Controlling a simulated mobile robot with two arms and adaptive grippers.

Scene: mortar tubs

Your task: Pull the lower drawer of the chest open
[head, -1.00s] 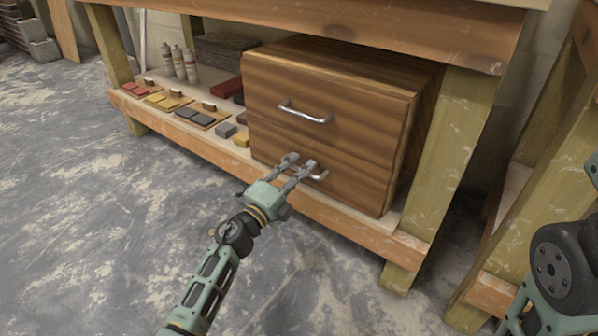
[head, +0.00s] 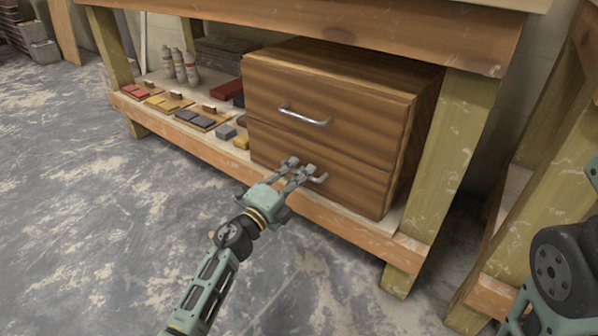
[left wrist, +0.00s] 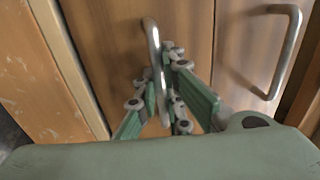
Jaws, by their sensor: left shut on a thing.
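The wooden chest (head: 345,75) stands on the low shelf of the workbench, with two drawers. The upper drawer (head: 270,90) carries a metal handle (head: 303,116) and is closed. The lower drawer (head: 350,190) looks flush with the chest front. My left gripper (head: 299,170) is at the lower drawer's handle (head: 318,179), which is partly hidden behind the fingers. In the left wrist view the fingers (left wrist: 166,95) are shut on this handle (left wrist: 152,45); the upper handle (left wrist: 283,60) is free at the right. My right gripper is out of view.
Several coloured blocks on small boards (head: 170,103) and some bottles (head: 185,65) stand on the shelf left of the chest. A bench leg (head: 455,150) rises close to the chest's right. The floor (head: 90,210) in front is clear.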

